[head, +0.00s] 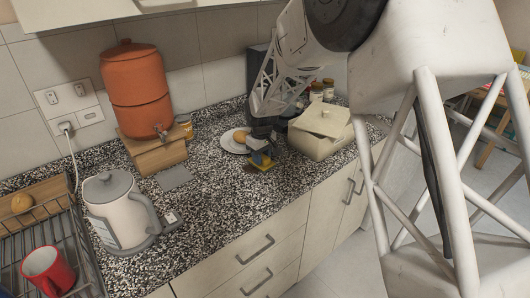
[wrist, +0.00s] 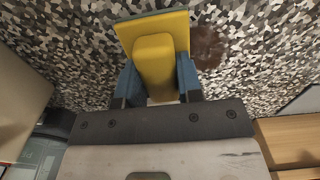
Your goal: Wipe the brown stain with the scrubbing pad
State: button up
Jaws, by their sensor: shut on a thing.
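My gripper (wrist: 157,88) is shut on the yellow scrubbing pad (wrist: 153,62), with one blue-grey finger on each side of its raised yellow block. The pad's flat yellow plate lies beyond the fingertips. The brown stain (wrist: 208,47) is on the speckled countertop just right of the pad in the wrist view, its left edge close to the pad. I cannot tell whether the pad touches the counter. In the head view my gripper (head: 260,150) is low over the counter, with the pad (head: 262,161) at its tip. The stain is hard to make out there.
A cream lidded box (head: 317,147) stands close on the right. The counter's front middle is clear.

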aim_at(248, 172)
jog(key=shift+s+a, duration=1.15)
jog(key=shift+a, duration=0.05)
jog(key=shift+s+a+f, duration=0.15)
jog(key=shift+s+a, duration=0.6)
jog(key=shift+s, duration=0.05)
jog(key=shift+s+a, duration=0.55)
jog(key=shift+a, duration=0.05)
jog(key=shift+s+a, duration=0.35)
jog(key=shift+s, duration=0.05)
jog(key=shift+w+d, duration=0.7)
jog(key=shift+w, duration=0.05)
jog(key=shift+w+d+r, duration=0.25)
jog(key=shift+w+d, duration=0.2)
jog(key=shift+d, duration=0.05)
jog(key=shift+w+d+f, duration=0.15)
jog(key=shift+w+d, duration=0.9)
jog(key=shift+w+d+f, duration=0.15)
jog(key=shift+w+d, duration=0.1)
jog(key=shift+w+d+r, duration=0.2)
jog(key=shift+w+d, duration=0.6)
jog(key=shift+w, duration=0.05)
jog(key=shift+w+d+r, duration=0.15)
jog(key=shift+r, duration=0.4)
jog(key=shift+w+d+r, duration=0.1)
jog(key=shift+r, duration=3.35)
